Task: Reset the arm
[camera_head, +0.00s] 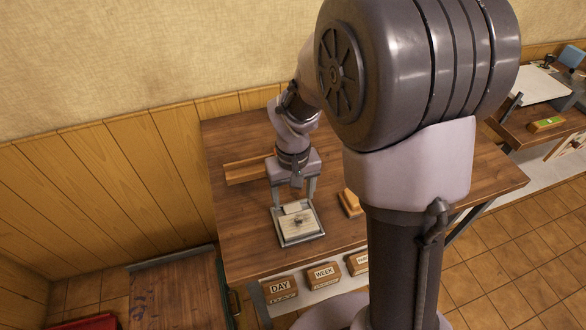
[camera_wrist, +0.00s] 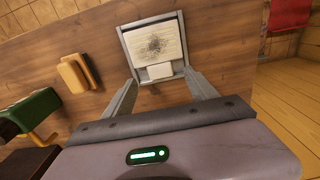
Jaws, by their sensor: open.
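My gripper (camera_head: 295,203) hangs over the brown wooden table (camera_head: 245,230) with its fingers spread and nothing between them. Below and just in front of it lies a grey-framed tray (camera_head: 299,242) holding a pale pad with a dark smudge. In the wrist view, my gripper (camera_wrist: 160,82) has one finger on each side of the tray's near edge. The pale pad (camera_wrist: 155,42) and a small whitish block (camera_wrist: 160,71) show there between the fingertips. I cannot tell whether the fingers touch the tray.
A wooden block (camera_head: 350,203) stands right of the tray, partly behind my arm. A wooden ledge (camera_head: 247,170) lies at the back left. Labelled boxes, DAY (camera_head: 280,289) and WEEK (camera_head: 323,274), sit below the front edge. A green-topped object (camera_wrist: 30,112) shows at the wrist view's left.

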